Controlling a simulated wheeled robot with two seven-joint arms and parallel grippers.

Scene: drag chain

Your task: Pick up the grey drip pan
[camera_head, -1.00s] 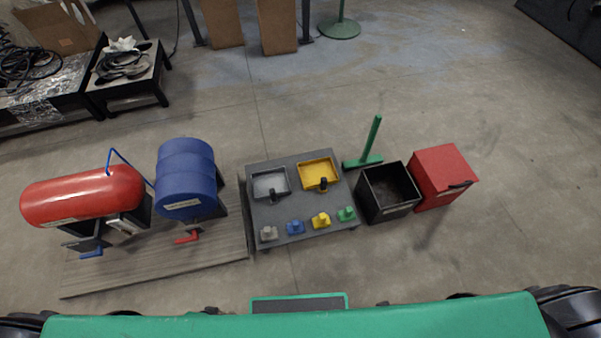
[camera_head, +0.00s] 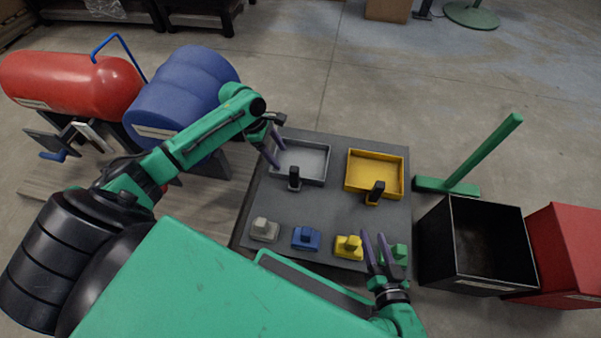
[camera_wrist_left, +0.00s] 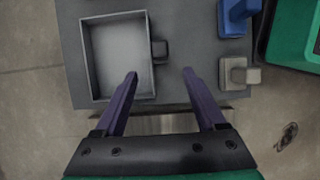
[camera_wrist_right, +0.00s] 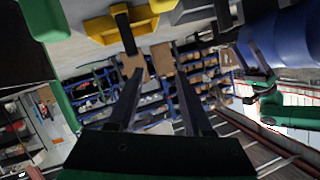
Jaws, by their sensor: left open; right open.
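The grey drip pan (camera_head: 303,158) is a shallow square tray with a dark handle (camera_head: 294,178) on its near side. It lies on the dark grey cart top (camera_head: 330,215), at the far left. My left gripper (camera_head: 273,148) is open and empty beside the pan's left edge. In the left wrist view the pan (camera_wrist_left: 118,58) lies beyond my open fingers (camera_wrist_left: 160,75), with its handle between their lines. My right gripper (camera_head: 376,246) is open and empty over the cart's near right part, between the yellow block (camera_head: 347,250) and green block (camera_head: 397,254).
A yellow pan (camera_head: 374,170) lies right of the grey pan. Grey (camera_head: 264,229) and blue (camera_head: 306,238) blocks sit along the near edge. A blue drum (camera_head: 180,92) and red tank (camera_head: 75,85) stand left. A black open bin (camera_head: 470,275) and green stand (camera_head: 480,160) are right.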

